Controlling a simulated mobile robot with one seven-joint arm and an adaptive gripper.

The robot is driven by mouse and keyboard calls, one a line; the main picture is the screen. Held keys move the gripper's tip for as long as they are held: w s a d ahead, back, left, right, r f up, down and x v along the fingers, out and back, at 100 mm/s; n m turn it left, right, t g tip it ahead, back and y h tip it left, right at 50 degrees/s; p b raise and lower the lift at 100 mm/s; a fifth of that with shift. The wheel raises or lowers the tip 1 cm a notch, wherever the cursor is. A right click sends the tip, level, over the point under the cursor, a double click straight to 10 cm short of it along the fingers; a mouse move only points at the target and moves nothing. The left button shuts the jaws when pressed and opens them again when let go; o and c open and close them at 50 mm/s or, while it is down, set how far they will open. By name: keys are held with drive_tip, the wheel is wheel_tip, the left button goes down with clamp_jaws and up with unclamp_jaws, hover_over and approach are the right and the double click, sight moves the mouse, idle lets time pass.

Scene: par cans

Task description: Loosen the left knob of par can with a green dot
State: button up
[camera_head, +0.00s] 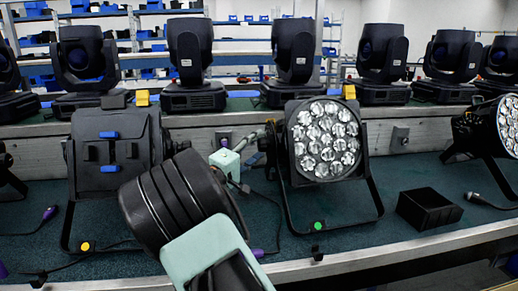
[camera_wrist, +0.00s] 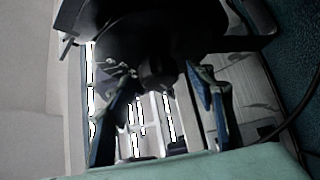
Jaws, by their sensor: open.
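The par can with a green dot (camera_head: 325,142) stands on the bench, its lit-faced lens cluster toward the head camera. The green dot (camera_head: 318,225) is on the foot of its bracket. My gripper (camera_head: 262,137) is at the can's left side, by the bracket's pivot. In the wrist view my gripper (camera_wrist: 162,82) is open, one finger on either side of a dark round knob (camera_wrist: 158,74). The knob shows between the fingertips; I cannot tell whether they touch it.
Another par can with a yellow dot (camera_head: 110,150) stands to the left, partly behind my arm. A black open box (camera_head: 429,209) lies to the right. Several moving-head lights (camera_head: 294,60) line the raised shelf behind. Cables lie on the green bench top (camera_head: 400,180).

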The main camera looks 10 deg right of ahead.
drive_tip(key=shift+w+d, duration=0.45)
drive_tip(key=shift+w, duration=0.05)
drive_tip(key=shift+r, duration=0.1)
drive_tip(key=c, duration=1.2)
drive_tip(key=shift+o, duration=0.2)
